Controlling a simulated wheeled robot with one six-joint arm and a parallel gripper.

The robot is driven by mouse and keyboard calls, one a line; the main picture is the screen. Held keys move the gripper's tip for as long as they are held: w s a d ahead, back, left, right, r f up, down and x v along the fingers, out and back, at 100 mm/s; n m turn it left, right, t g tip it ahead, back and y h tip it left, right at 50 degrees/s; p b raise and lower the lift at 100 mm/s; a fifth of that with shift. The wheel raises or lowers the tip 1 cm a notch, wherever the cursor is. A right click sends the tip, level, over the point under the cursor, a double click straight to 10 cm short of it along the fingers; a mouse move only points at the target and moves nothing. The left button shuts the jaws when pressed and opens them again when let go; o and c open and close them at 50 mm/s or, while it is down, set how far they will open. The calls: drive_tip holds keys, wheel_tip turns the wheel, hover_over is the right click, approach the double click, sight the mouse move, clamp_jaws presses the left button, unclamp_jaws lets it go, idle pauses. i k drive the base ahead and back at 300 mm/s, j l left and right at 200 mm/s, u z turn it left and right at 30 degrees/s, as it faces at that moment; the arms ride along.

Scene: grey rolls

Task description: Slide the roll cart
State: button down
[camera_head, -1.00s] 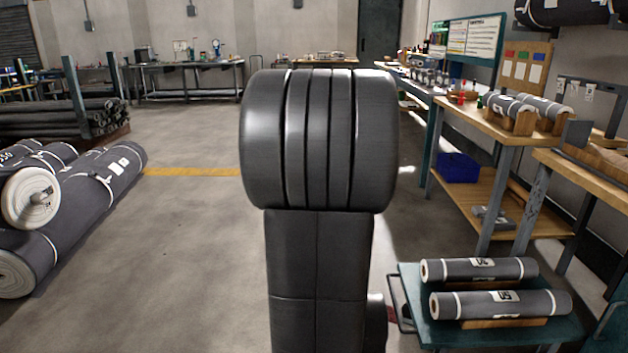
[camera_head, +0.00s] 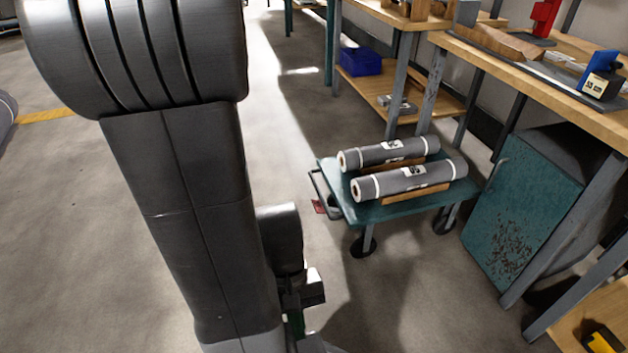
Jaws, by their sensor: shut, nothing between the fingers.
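The roll cart (camera_head: 352,213) stands on the floor right of centre. It has a teal flat top, dark casters and a bar handle (camera_head: 318,192) on its left side. Two grey rolls, a rear one (camera_head: 400,151) and a front one (camera_head: 425,178), lie side by side on wooden cradles on it. My own dark arm fills the left of the view, with a gap of floor between it and the cart. No gripper fingers can be made out; dark parts of my arm show beside its lower end.
A teal cabinet (camera_head: 520,215) stands close to the cart's right, under a wooden workbench (camera_head: 560,95). Behind the cart is a bench with a lower shelf holding a blue bin (camera_head: 361,61). Open concrete floor lies left of and in front of the cart.

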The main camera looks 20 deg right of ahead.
sight(364, 215)
drive_tip(key=i+l+u, duration=0.2)
drive_tip(key=i+l, duration=0.2)
drive_tip(key=i+l+u, duration=0.15)
drive_tip(key=i+l, duration=0.25)
drive_tip(key=l, duration=0.15)
